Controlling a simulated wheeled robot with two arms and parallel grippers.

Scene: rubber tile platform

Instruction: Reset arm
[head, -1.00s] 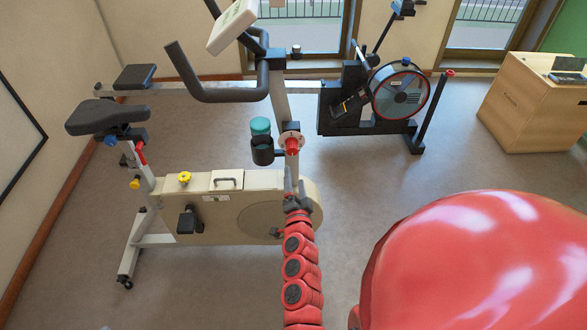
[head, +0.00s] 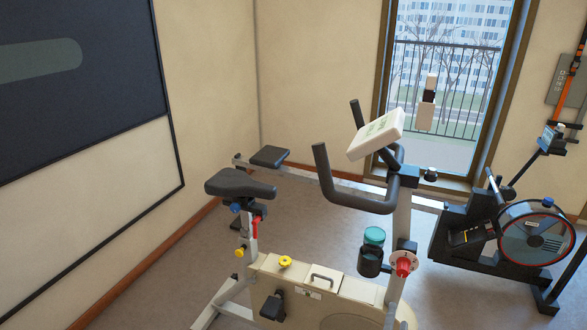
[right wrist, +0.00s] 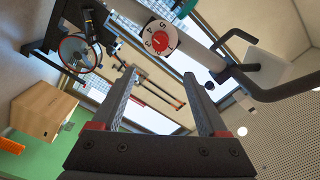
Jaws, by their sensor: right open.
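My right gripper (right wrist: 160,73) is open in the right wrist view, its two dark fingers well apart with nothing between them. Beyond the fingertips is the bike's white numbered dial with a red centre (right wrist: 160,39); I cannot tell how far off it is. In the head view the dial's red knob (head: 404,265) sits on the bike's upright post. No part of my arms shows clearly in the head view. My left gripper is not in view.
A beige exercise bike (head: 335,290) stands close ahead, with black handlebars (head: 375,204), a saddle (head: 240,184) and a teal-lidded bottle (head: 373,252). A rowing machine (head: 537,243) stands at right. A wooden box (right wrist: 42,110) shows in the wrist view. Floor is clear at left.

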